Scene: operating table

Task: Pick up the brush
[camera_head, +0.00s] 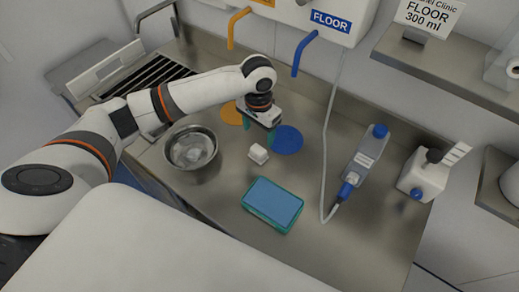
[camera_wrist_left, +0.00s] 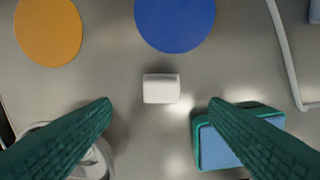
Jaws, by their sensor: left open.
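A small white block (camera_head: 258,153), the likeliest brush though no bristles show, lies on the steel counter. In the left wrist view the white block (camera_wrist_left: 161,88) is centred, slightly beyond the line between the fingertips. My left gripper (camera_head: 258,135), with green fingers, points down above the counter just behind the block. In its wrist view the left gripper (camera_wrist_left: 160,108) is open and empty, with its fingers wide to either side of the block and apart from it. My right gripper is not in view.
A teal box with a blue top (camera_head: 273,204) lies in front of the block. A metal bowl (camera_head: 191,150) stands left. A blue disc (camera_head: 286,139) and orange disc (camera_head: 231,113) lie behind. A clear bottle (camera_head: 363,160) and hose (camera_head: 325,150) are right.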

